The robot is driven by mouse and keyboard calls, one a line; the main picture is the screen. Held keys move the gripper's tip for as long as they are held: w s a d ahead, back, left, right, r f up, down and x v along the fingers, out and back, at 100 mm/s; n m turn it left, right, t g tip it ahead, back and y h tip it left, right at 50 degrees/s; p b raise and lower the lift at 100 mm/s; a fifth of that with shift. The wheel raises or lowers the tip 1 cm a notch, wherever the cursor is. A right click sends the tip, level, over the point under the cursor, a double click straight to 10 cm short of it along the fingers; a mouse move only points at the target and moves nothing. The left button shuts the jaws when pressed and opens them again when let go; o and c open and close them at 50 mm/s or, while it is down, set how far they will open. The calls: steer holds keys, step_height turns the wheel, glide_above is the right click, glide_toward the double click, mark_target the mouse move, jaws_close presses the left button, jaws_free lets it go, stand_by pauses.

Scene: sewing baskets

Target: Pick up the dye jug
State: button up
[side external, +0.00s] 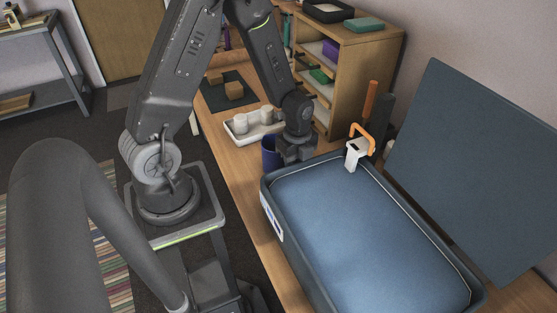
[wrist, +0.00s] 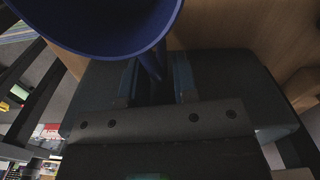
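A dark blue jug (side external: 270,154) stands on the wooden table beside the large bin, and I take it as the dye jug. My gripper (side external: 294,150) points down right beside it, on its right. In the wrist view the jug's round rim (wrist: 110,52) fills the upper left. A narrow blue part, seemingly its handle, reaches down between the two fingers of my gripper (wrist: 155,77). The fingers are apart, with dark gaps on both sides of the handle. The jug's lower part is mostly hidden in the side view.
A large bin with a blue padded surface (side external: 360,230) stands close on the right, its lid (side external: 480,165) raised. A white and orange item (side external: 355,152) sits at its far rim. A white tray (side external: 237,138) with pale cups is behind the jug. A wooden shelf (side external: 365,65) stands beyond.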

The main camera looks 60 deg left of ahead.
jaws_close()
steer(key=shift+r, duration=0.15)
stand_by(0.4)
